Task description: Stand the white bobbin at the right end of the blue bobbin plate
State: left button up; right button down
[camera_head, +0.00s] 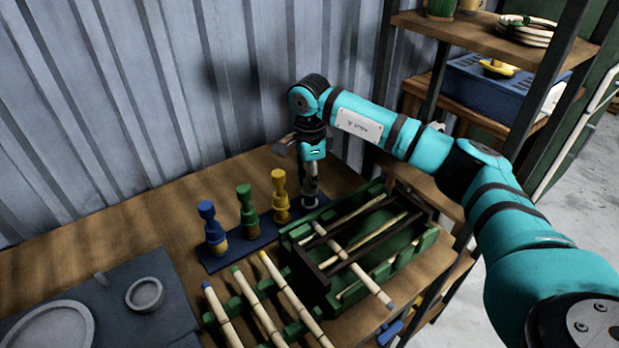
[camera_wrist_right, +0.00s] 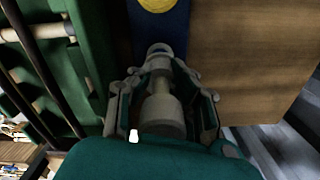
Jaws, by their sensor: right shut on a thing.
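The white bobbin (camera_head: 311,201) is at the right end of the blue bobbin plate (camera_head: 236,256), right of the yellow bobbin. My right gripper (camera_head: 311,184) comes down over it from above and is shut on it. In the right wrist view the pale bobbin (camera_wrist_right: 161,110) sits between the two fingers, with the blue plate (camera_wrist_right: 173,32) beyond it. It looks upright, but I cannot tell whether its base touches the plate. My left gripper is not in view.
Blue (camera_head: 211,228), green (camera_head: 246,212) and yellow (camera_head: 280,196) bobbins stand along the plate. A green crate (camera_head: 330,290) with rattan sticks is close in front. A corrugated wall (camera_head: 130,100) rises behind the table. A shelf (camera_head: 470,40) stands at the right.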

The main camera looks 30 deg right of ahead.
jog(key=c, duration=1.3)
grip_release()
jog(key=shift+f, duration=0.1)
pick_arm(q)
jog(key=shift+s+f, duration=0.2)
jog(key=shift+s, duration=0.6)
pick_arm(e)
jog(key=shift+r, duration=0.7)
notch_tip(320, 180, up, 11)
jog(key=shift+a+b, duration=0.1)
jog(key=shift+b, duration=0.45)
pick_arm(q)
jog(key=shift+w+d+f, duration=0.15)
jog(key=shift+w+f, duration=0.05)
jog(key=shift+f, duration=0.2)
